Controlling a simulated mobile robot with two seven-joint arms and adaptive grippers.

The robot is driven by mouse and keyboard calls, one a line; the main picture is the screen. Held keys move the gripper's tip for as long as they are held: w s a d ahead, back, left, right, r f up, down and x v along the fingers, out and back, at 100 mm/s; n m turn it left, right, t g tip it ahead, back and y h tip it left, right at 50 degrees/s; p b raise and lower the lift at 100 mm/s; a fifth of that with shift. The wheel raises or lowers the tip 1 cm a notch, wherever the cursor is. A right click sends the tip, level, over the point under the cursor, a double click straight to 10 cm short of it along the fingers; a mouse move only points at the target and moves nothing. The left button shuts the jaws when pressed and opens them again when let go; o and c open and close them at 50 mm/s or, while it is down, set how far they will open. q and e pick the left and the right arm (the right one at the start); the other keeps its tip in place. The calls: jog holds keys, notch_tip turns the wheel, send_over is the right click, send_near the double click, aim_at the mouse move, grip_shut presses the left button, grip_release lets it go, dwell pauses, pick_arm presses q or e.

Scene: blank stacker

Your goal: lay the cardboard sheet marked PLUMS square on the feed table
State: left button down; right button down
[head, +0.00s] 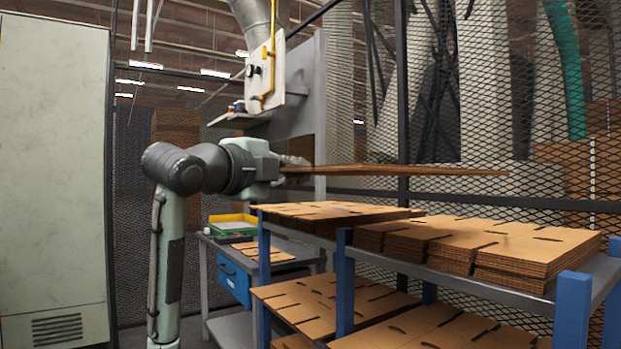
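My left gripper (292,165), at the end of the arm from the left, meets the near-left end of a brown cardboard sheet (410,170). The sheet is raised nearly level and seen almost edge-on, above the stacks on the blue-posted rack. The fingers are small and partly hidden, but they appear closed on the sheet's edge. No PLUMS marking is readable on any sheet. I cannot tell for sure which surface is the feed table. My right gripper is out of view.
The rack (473,287) carries stacked cut cardboard (530,248) on its upper and lower shelves. A pale cabinet (54,180) is left; mesh fencing (480,100) closes the back.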

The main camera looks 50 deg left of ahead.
pick_arm(q)
jog(key=s+r+b, duration=0.1)
jog(key=s, duration=0.6)
jog(key=shift+a+b, duration=0.25)
jog(key=shift+b, duration=0.05)
dwell(0.7)
